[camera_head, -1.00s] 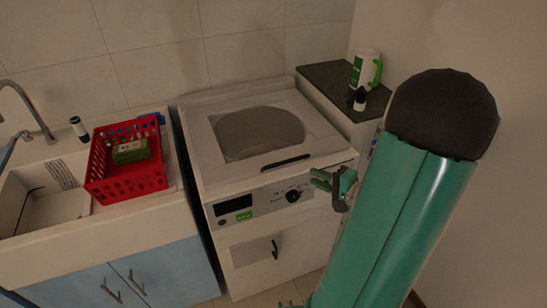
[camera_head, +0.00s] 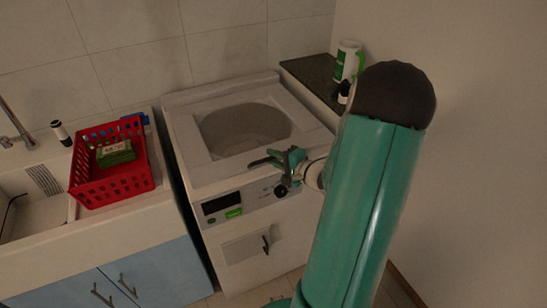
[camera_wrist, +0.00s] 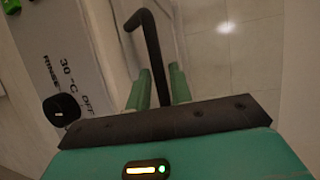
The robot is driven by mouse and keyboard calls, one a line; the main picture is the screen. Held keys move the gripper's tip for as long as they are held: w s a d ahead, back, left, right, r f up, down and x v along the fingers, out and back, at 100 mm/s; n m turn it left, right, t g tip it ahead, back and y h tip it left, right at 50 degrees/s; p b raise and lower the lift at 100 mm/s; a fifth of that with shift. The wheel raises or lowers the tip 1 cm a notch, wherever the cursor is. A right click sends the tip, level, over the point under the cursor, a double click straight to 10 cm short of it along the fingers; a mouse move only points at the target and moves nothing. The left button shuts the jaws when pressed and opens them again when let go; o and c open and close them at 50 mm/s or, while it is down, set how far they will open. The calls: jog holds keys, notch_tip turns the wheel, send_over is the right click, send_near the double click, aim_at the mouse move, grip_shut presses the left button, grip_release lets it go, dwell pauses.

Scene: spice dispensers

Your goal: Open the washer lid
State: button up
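The white washer (camera_head: 250,245) stands in the middle of the head view. Its lid (camera_head: 185,140) looks flat and down, with a round, recessed shape showing in the window. The black lid handle (camera_head: 258,162) is at the lid's front edge. It also shows as a bent bar in the wrist view (camera_wrist: 152,42). My gripper (camera_head: 284,158) is at the right part of this handle. In the wrist view its green fingers (camera_wrist: 160,82) stand apart on either side of the bar, with what looks like a narrow gap, so it appears open around the handle.
The washer's dark knob (camera_head: 281,190) is just below my gripper; it also shows in the wrist view (camera_wrist: 62,110). A red basket (camera_head: 112,188) sits on the sink counter at left.

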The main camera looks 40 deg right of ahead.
jog(key=shift+w, duration=0.3)
jog(key=shift+c, duration=0.2)
grip_shut()
